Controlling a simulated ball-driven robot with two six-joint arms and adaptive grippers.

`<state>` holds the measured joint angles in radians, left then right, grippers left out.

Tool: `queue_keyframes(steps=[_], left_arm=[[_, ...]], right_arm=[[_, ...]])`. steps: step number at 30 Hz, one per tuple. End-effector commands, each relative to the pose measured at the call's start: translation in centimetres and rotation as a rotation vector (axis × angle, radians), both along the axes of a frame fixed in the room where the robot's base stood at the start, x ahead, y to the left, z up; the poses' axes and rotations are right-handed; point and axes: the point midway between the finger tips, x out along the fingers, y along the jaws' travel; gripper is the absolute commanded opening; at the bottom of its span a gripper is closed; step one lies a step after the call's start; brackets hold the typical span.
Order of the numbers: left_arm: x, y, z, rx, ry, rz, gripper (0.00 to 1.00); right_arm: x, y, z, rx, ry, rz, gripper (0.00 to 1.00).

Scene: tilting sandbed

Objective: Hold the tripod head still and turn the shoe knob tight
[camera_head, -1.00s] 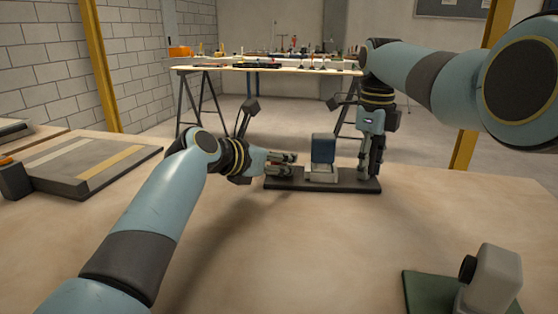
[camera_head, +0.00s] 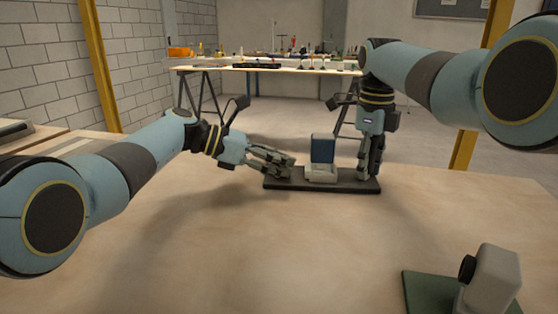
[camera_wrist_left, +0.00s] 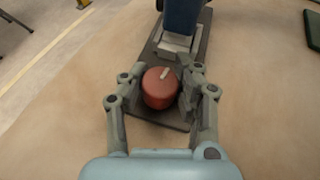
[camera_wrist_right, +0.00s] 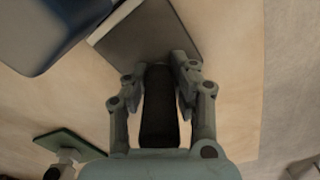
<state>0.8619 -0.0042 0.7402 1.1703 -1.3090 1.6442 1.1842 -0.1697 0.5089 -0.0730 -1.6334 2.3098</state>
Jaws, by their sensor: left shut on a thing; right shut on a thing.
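The tripod head is a dark base plate (camera_head: 322,183) with a pale block (camera_head: 321,172) and an upright blue block (camera_head: 322,148) on it. A round red knob (camera_wrist_left: 157,92) with a white mark on top sits at the plate's left end in the head view. My left gripper (camera_head: 286,168) comes in slanted and is shut on this knob, with one finger on each side. My right gripper (camera_head: 370,172) points down at the plate's right end. It is shut on a black upright post (camera_wrist_right: 159,110), which its fingers mostly hide in the head view.
A grey device with a black round part (camera_head: 494,280) stands on a green plate (camera_head: 424,288) at the lower right. The middle and front of the wooden table (camera_head: 290,250) are clear. A second table with several small items (camera_head: 265,67) stands far behind.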

Motion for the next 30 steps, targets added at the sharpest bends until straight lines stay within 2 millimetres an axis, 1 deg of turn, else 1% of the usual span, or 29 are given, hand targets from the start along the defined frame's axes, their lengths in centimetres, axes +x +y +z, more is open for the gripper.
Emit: queue_keyframes(steps=[1,9,30], left_arm=[[0.06,0.25,-0.22,0.006,0.003,-0.017,0.0],[-0.09,0.32,-0.27,0.007,0.002,-0.074,0.0],[-0.2,0.37,-0.34,0.005,0.004,-0.091,0.0]], right_arm=[[0.08,-0.15,0.11,-0.003,-0.002,-0.001,0.0],[0.08,-0.2,0.11,-0.004,-0.002,-0.001,0.0],[0.11,-0.37,0.07,-0.005,-0.002,-0.004,0.0]])
